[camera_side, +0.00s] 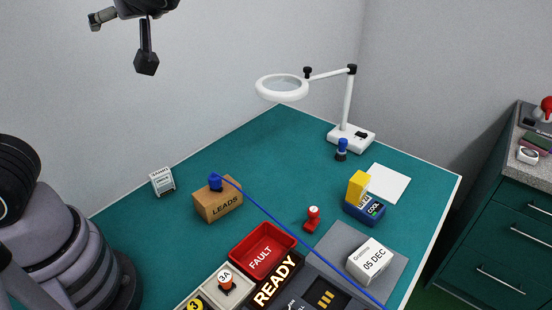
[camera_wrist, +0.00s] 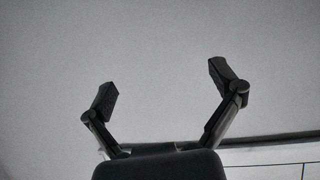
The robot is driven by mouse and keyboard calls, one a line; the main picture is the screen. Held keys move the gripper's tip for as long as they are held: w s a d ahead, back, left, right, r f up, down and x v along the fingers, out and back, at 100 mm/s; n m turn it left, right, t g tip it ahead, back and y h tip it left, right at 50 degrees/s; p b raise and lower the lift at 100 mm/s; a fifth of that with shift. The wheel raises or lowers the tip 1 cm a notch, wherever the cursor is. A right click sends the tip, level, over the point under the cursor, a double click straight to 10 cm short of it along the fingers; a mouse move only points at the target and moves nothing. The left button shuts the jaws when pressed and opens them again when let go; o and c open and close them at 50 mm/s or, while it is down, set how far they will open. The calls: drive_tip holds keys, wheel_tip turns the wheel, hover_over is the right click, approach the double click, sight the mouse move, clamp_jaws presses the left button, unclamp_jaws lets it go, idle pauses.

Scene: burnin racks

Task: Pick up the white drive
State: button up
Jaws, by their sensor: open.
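A white block (camera_side: 369,261) marked "05 DEC" lies on a grey mat (camera_side: 335,240) at the right front of the table in the side view. It is the likeliest white drive, but I cannot tell for sure. My gripper (camera_side: 146,58) hangs high at the upper left of the side view, far from the block and touching nothing. In the wrist view my gripper (camera_wrist: 164,85) is open, its two fingers wide apart and empty against a plain grey wall. No drive shows in the wrist view.

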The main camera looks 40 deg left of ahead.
approach(161, 176)
drive_tip(key=v, duration=0.2)
drive_tip(key=x, duration=0.7)
drive_tip(key=shift+s+a+f, duration=0.1)
drive_tip(key=shift+s+f, duration=0.1)
drive_tip(key=shift+s, duration=0.05)
drive_tip(key=shift+w+x, duration=0.15)
drive_tip(key=shift+x, duration=1.4)
drive_tip(key=shift+w+x, duration=0.2)
drive_tip(key=shift+x, duration=1.35)
drive_tip(key=shift+r, duration=0.1)
drive_tip(key=c, duration=1.3)
